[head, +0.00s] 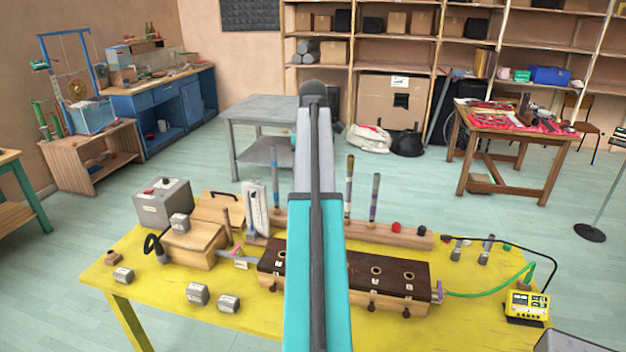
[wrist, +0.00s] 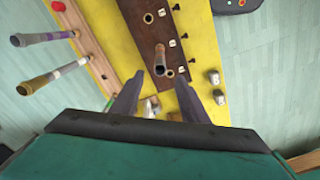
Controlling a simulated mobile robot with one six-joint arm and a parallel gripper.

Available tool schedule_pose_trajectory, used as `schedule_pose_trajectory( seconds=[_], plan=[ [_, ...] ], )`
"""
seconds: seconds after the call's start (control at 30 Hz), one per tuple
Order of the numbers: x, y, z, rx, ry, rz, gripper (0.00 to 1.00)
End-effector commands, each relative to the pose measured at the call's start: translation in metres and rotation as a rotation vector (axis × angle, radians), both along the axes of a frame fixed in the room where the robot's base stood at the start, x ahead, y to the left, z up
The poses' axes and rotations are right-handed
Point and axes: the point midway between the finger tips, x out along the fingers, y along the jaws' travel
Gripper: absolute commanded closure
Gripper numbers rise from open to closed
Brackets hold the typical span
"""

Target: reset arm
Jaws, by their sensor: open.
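My gripper (wrist: 159,80) shows in the wrist view with its two dark fingers spread and nothing between them. It points down over the yellow table (head: 115,275), above the dark brown block with round holes (head: 395,275). The block also shows in the wrist view (wrist: 140,45), and a short tube (wrist: 160,62) stands in or beside one of its holes. In the head view my arm stretches up the middle of the picture, and the gripper itself is hidden behind it.
On the table are a grey box (head: 163,203), a wooden box (head: 190,246), several small grey blocks, a wooden rack with upright rods (head: 375,195) and a yellow device (head: 527,305) with a green cable. A grey table (head: 262,108) and a cluttered wooden table (head: 515,130) stand behind.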

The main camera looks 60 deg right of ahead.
Motion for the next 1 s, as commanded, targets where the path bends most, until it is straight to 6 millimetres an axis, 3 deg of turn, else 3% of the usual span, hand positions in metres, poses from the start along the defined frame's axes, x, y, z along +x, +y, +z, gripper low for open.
schedule_pose_trajectory(
  seconds=[0.73, 0.87, 1.0],
  plan=[
    [0.003, 0.002, -0.003, 0.0, 0.0, 0.001, 0.59],
    [0.015, 0.011, -0.015, 0.0, 0.0, 0.009, 0.59],
    [0.041, 0.032, -0.042, 0.001, 0.001, 0.021, 0.59]
  ],
)
